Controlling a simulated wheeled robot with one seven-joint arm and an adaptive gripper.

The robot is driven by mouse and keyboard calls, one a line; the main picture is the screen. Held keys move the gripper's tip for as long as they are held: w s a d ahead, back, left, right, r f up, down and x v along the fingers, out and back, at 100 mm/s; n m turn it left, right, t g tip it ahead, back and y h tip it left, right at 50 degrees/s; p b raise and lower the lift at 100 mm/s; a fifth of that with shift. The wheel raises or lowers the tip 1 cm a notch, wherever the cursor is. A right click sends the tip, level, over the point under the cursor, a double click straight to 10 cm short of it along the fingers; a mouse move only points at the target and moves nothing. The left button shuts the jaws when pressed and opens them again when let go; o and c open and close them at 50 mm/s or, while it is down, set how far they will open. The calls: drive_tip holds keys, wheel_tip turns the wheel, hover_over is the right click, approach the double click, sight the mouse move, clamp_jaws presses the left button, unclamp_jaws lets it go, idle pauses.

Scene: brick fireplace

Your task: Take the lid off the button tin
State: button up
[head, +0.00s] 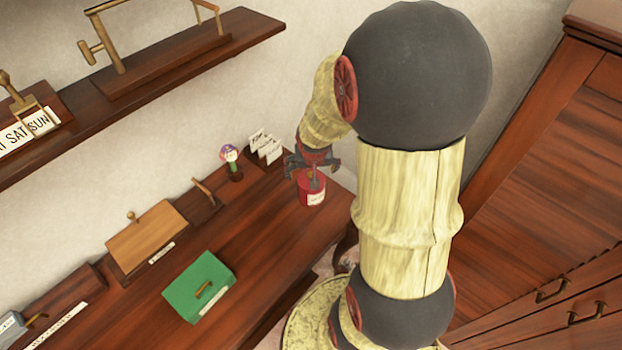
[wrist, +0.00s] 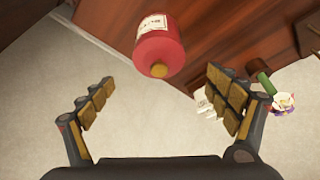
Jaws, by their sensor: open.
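A round red tin (head: 312,197) with a pale label stands near the right end of the wooden table. The label is too small to read. In the wrist view the tin (wrist: 155,22) shows its red lid (wrist: 163,50) in place, with a round brownish knob (wrist: 159,71) at the centre. My gripper (head: 313,166) is above the tin, pointing down, with its fingers spread. In the wrist view my open gripper (wrist: 160,82) has one padded finger at each side, and the knob lies between them in the picture, with clear space either side. Nothing is held.
A green box (head: 190,300) with a handle and a wooden box (head: 148,243) with a knob stand left on the table (head: 255,225). A flower figure (head: 231,160) and a card holder (head: 266,148) stand behind the tin. A wall shelf (head: 150,75) is above.

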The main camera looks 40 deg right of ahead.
sight(311, 174)
drive_tip(key=x, duration=0.2)
drive_tip(key=b+x, duration=0.1)
drive_tip(key=x, duration=0.1)
drive_tip(key=b+x, duration=0.1)
drive_tip(key=x, duration=0.1)
drive_tip(key=shift+w+d+f, duration=0.2)
drive_tip(key=shift+w+d, duration=0.1)
drive_tip(key=shift+d, duration=0.1)
drive_tip(key=shift+c, duration=0.5)
drive_tip(key=c, duration=0.9)
